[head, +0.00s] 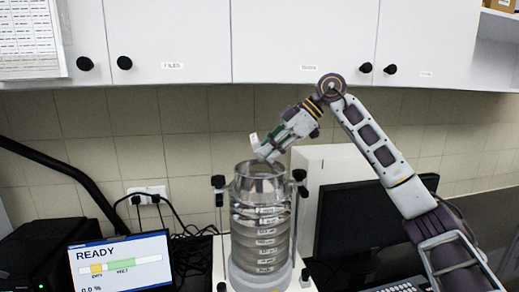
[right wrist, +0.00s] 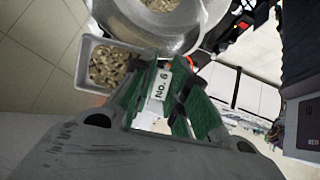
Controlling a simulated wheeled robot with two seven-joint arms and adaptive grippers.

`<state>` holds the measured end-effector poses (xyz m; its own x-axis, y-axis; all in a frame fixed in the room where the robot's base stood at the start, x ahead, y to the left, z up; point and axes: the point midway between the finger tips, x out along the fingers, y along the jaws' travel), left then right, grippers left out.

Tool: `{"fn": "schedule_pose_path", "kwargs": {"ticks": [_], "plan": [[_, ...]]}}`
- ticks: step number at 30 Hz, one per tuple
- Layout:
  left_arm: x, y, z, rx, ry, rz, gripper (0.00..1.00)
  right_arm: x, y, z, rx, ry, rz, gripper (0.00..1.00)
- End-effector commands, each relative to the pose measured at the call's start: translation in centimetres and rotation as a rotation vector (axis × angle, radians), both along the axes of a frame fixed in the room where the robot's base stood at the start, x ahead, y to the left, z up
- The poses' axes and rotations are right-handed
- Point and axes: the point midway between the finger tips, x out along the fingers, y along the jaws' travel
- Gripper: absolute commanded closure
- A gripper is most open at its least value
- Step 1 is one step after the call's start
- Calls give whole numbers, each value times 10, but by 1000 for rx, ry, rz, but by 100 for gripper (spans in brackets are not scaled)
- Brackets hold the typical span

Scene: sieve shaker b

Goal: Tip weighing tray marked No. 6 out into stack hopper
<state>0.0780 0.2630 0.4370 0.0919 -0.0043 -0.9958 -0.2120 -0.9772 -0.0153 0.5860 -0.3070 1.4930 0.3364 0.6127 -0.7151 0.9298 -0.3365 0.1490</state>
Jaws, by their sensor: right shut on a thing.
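The weighing tray marked No. 6 is a small grey metal tray with a white label; it shows in the right wrist view (right wrist: 84,62) with coarse tan grains inside. In the head view it is a small pale shape (head: 255,142). My right gripper (head: 275,142) is shut on the tray's labelled end, which lies between the green fingers in the right wrist view (right wrist: 165,82). It holds the tray above the stack hopper (head: 261,170), the open metal funnel on the sieve stack. The hopper's bowl also shows in the right wrist view (right wrist: 192,38), with similar grains inside. My left gripper is out of view.
The sieve stack (head: 258,236) stands between upright rods with black knobs (head: 219,181). A screen reading READY (head: 120,262) stands at the lower left. A dark monitor (head: 345,220) and a white box (head: 318,165) stand right of the stack. Cabinets (head: 300,40) hang above.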

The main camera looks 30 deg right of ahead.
Motion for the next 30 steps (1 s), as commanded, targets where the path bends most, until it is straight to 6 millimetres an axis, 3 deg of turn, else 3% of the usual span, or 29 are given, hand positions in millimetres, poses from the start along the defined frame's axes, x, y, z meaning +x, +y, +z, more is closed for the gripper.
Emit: {"fn": "schedule_pose_path", "kwargs": {"ticks": [30], "plan": [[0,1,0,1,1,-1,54,0,1,12,-349,147,1,96]]}}
